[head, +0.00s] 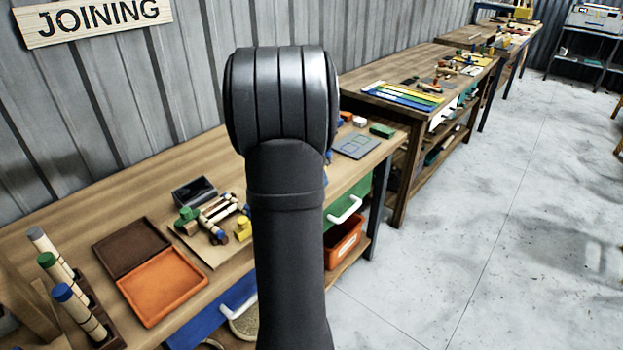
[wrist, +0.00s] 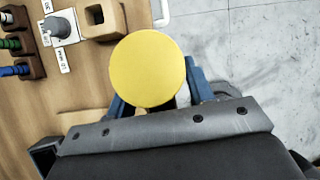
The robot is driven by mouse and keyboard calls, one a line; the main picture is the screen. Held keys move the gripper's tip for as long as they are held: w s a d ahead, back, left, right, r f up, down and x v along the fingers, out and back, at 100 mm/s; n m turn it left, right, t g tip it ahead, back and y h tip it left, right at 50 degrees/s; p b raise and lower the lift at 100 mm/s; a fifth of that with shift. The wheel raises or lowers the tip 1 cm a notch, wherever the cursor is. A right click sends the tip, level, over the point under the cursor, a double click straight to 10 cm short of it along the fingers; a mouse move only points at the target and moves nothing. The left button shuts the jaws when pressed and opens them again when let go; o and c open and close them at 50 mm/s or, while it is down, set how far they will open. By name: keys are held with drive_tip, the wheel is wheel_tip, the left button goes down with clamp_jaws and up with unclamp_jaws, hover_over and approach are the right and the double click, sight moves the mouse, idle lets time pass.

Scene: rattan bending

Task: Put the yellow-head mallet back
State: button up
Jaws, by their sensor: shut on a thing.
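The yellow-head mallet shows in the wrist view as a round yellow head (wrist: 148,68) seen end-on. My gripper (wrist: 152,102) has its blue fingers on either side below that head and is shut on the mallet. The handle is almost wholly hidden behind the head. A light wooden block with a dark square hole (wrist: 95,15) is on the bench just up and left of the head, apart from it. In the head view my arm hides the gripper and the mallet.
In the wrist view, a grey round-topped piece (wrist: 58,26) and a dark rack (wrist: 22,42) stand at upper left. In the head view, brown (head: 130,246) and orange (head: 162,287) trays lie left of my arm, near a board with several small pieces. Grey floor (head: 470,200) is open at right.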

drive_tip(key=w+a+f+n+t+y, duration=0.1)
drive_tip(key=w+a+f+n+t, duration=0.25)
drive_tip(key=a, duration=0.45)
drive_tip(key=shift+g, duration=0.25)
drive_tip(key=shift+w+f, duration=0.2)
drive_tip(key=shift+f, duration=1.35)
drive_tip(key=shift+w+f, duration=0.2)
drive_tip(key=shift+f, duration=1.35)
drive_tip(key=shift+f, duration=0.55)
drive_tip(key=o, duration=1.4)
drive_tip(key=shift+o, duration=0.2)
drive_tip(key=shift+f, duration=0.1)
drive_tip(key=shift+s+a, duration=0.1)
drive_tip(key=v, duration=1.7)
drive_tip(key=shift+r, duration=0.2)
